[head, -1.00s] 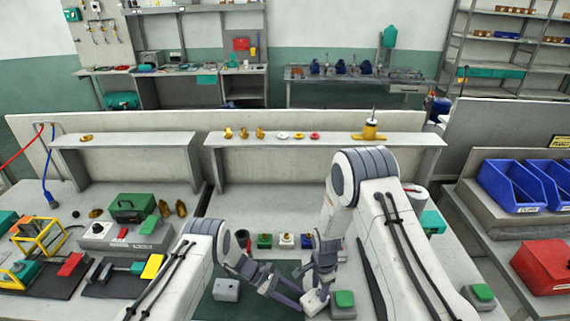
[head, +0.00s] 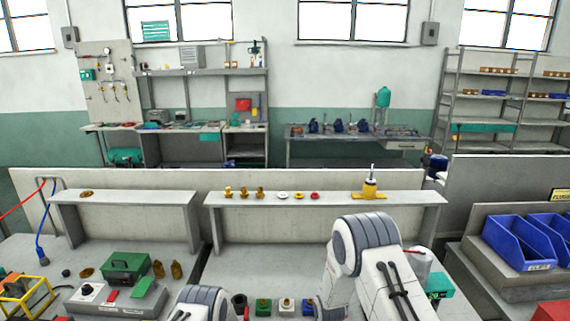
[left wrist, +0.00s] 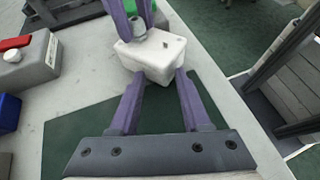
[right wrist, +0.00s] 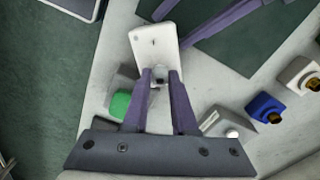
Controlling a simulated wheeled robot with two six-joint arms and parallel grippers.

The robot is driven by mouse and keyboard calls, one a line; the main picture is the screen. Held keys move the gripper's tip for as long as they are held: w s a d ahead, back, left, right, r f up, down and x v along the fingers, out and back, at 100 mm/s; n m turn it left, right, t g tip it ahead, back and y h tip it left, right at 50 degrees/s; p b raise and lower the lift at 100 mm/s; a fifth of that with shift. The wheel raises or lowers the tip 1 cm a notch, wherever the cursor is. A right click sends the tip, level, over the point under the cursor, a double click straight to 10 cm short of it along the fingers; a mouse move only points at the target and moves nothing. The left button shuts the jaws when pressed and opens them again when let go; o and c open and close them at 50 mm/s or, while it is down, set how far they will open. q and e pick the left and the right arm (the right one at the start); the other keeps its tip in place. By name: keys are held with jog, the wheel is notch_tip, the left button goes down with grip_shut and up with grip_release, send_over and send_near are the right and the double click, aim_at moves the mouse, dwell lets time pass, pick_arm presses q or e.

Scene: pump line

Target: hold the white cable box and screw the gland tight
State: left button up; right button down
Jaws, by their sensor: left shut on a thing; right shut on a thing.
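The white cable box (left wrist: 152,58) sits between the two fingers of my left gripper (left wrist: 160,76), which is shut on it. A small grey gland (left wrist: 138,25) stands out of one end of the box. My right gripper (right wrist: 161,76) is shut on this gland, which also shows in the right wrist view (right wrist: 159,77). The box is in the right wrist view too (right wrist: 152,44). How far the gland is screwed in cannot be told. In the head view both grippers and the box are out of frame below.
A block with a green top (right wrist: 120,105) stands close beside the box. A dark green mat (left wrist: 85,135) lies beneath. A grey shelf (head: 330,197) with several fittings runs behind the bench.

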jog(key=m, duration=0.6)
jog(key=shift+m, duration=0.4)
jog(key=m, duration=0.4)
jog(key=shift+m, duration=0.3)
jog(key=m, duration=0.3)
jog(key=c, duration=0.8)
grip_release()
jog(key=shift+r, duration=1.95)
